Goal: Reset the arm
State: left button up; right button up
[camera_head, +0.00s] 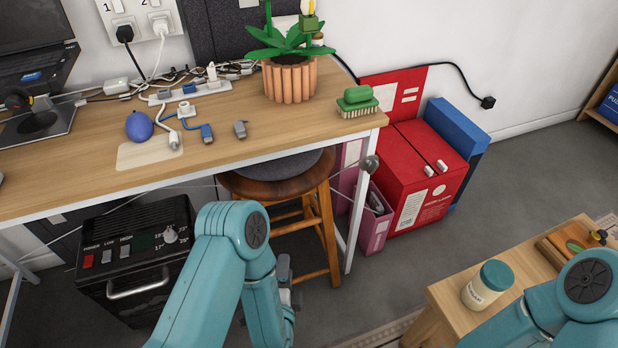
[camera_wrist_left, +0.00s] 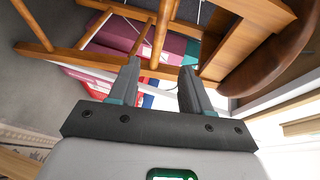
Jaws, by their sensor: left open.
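My left arm (camera_head: 225,262) is teal and comes in from the lower left in the head view, bent downward in front of the desk. My left gripper (camera_head: 287,285) is mostly hidden behind the forearm there. In the left wrist view my left gripper (camera_wrist_left: 160,88) shows two dark fingers spread apart with nothing between them. Beyond the fingers are the stool's wooden legs and a pink box, apart from the gripper. My right arm (camera_head: 585,290) shows only as a teal joint at the lower right; its gripper is out of view.
The wooden desk (camera_head: 225,135) holds cables, a blue balloon-like object (camera_head: 139,126), a potted plant (camera_head: 290,80) and a green brush (camera_head: 357,108). A round stool (camera_head: 240,185), a black heater-like box (camera_head: 130,270) and a red box (camera_head: 415,180) stand below. A low wooden table (camera_head: 445,315) holds a jar (camera_head: 488,284).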

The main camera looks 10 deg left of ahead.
pick_arm(q)
jog(key=w+a+r+n+y, duration=0.2)
jog(key=a+r, duration=0.1)
jog(key=a, duration=0.2)
jog(key=s+d+f+n+g+h, duration=0.45)
jog(key=s+f+n+g, duration=0.2)
jog(key=s+g, duration=0.2)
jog(key=s+d+f+n+g+h, duration=0.3)
jog(key=s+f+n+g+h, duration=0.2)
jog(key=s+n+g, duration=0.3)
notch_tip(320, 180, up, 31)
jog(key=s+d+t+p, duration=0.1)
jog(key=s+p, duration=0.1)
jog(key=p, duration=2.9)
jog(key=shift+p, duration=0.35)
